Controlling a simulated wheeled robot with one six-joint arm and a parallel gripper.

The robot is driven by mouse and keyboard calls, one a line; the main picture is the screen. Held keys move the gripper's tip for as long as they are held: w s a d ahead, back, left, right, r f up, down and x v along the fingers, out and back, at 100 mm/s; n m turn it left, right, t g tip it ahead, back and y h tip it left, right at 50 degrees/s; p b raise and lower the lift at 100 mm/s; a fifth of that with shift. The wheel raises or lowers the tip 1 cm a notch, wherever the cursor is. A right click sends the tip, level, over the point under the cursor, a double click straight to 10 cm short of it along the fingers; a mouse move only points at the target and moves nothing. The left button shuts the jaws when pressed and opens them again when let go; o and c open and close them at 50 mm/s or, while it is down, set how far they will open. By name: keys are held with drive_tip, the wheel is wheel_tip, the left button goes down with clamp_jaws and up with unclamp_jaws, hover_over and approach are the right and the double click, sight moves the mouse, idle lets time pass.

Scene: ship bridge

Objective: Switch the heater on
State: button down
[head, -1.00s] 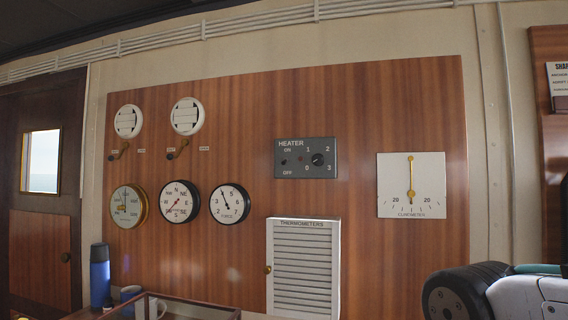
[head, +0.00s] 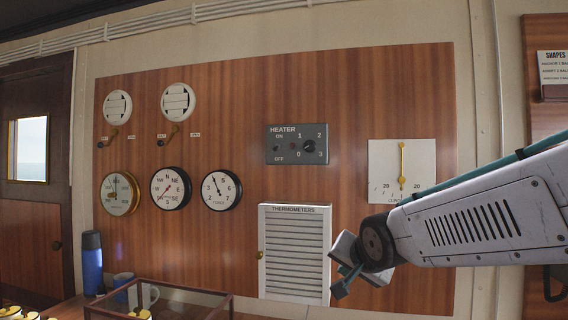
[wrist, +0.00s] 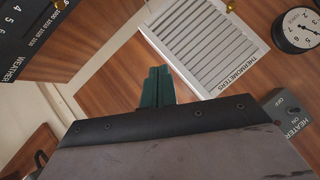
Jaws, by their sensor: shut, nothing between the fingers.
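The heater panel (head: 297,158), a dark grey box marked HEATER, is mounted on the wood wall board in the head view. It has a small ON/OFF switch (head: 279,147) at left and a black round knob (head: 309,146) with marks 0 to 3 at right. The switch is too small to tell its position. Part of the heater panel shows at the right edge of the wrist view (wrist: 292,103). My gripper (head: 341,290) is below and right of the panel, by the thermometers cabinet, apart from the heater. Its teal fingers (wrist: 156,86) are shut and empty in the wrist view.
The white louvred thermometers cabinet (head: 295,254) is below the heater. Several round dials hang at left. A glass case (head: 160,296), blue flask (head: 92,265) and mug stand low at left.

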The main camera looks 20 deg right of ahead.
drive_tip(key=w+r+m+t+y, duration=0.7)
drive_tip(key=w+r+t, duration=0.6)
drive_tip(key=w, duration=0.5)
wheel_tip(320, 180, up, 3)
drive_tip(key=shift+w+f+y, duration=0.1)
drive_tip(key=shift+w+y, duration=0.2)
drive_tip(key=shift+y, duration=0.9)
approach(279, 148)
drive_tip(key=w+d, duration=0.1)
drive_tip(key=w, duration=0.1)
drive_tip(key=a+r, duration=0.1)
drive_tip(key=w+a+r, duration=0.1)
drive_tip(key=shift+a+r, duration=0.15)
drive_tip(key=shift+r, duration=0.25)
drive_tip(key=shift+w+a+r, duration=0.25)
drive_tip(key=shift+a, duration=0.15)
drive_tip(key=shift+a, duration=0.15)
